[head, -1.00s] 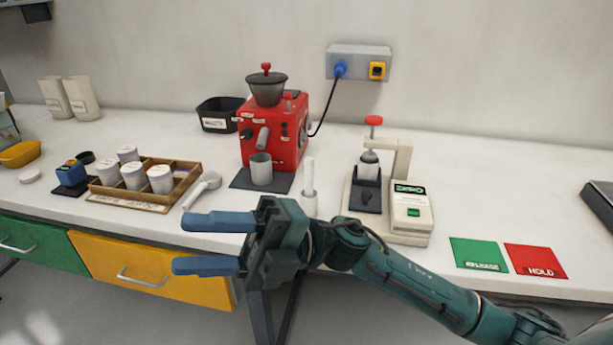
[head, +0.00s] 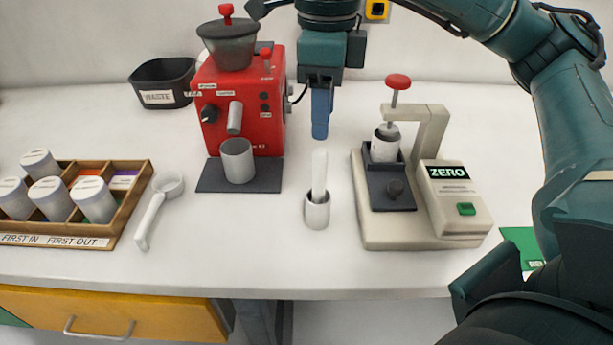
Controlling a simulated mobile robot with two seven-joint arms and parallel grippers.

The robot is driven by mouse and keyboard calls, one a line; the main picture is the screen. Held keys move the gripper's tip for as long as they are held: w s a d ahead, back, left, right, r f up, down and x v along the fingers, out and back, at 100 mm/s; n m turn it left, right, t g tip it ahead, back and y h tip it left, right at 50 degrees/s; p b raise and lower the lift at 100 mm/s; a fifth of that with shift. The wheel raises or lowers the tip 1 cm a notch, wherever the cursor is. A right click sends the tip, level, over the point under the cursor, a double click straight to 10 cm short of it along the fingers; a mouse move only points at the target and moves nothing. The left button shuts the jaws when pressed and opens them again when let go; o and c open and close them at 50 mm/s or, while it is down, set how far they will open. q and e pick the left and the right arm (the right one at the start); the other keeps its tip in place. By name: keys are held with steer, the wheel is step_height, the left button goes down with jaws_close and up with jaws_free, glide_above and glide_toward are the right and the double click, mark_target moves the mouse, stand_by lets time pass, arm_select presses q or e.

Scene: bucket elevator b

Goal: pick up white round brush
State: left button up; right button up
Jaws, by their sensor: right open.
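The white round brush (head: 319,174) stands upright in a small white cup (head: 317,212) on the white counter, between the red grinder and the scale. Its lower end is hidden inside the cup. My right gripper (head: 321,132) points down just above the brush's top, with its blue fingers apart from it. From this side the fingers overlap into one, and nothing shows between them. My left gripper does not show.
The red grinder (head: 265,128) with a cup on a dark mat stands to the left. A beige press with a scale (head: 455,190) stands close on the right. A white scoop (head: 155,212) and a wooden tray (head: 133,205) of canisters lie further left. The counter's front strip is clear.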

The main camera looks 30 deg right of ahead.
mark_target(324, 150)
steer(key=f, duration=0.6)
steer(key=shift+s+f, duration=0.1)
steer(key=shift+s, duration=0.15)
steer(key=shift+w+a+f, duration=0.1)
steer(key=shift+a+f, duration=0.05)
steer(key=shift+f, duration=2.85)
steer(key=shift+c, duration=0.3)
jaws_close()
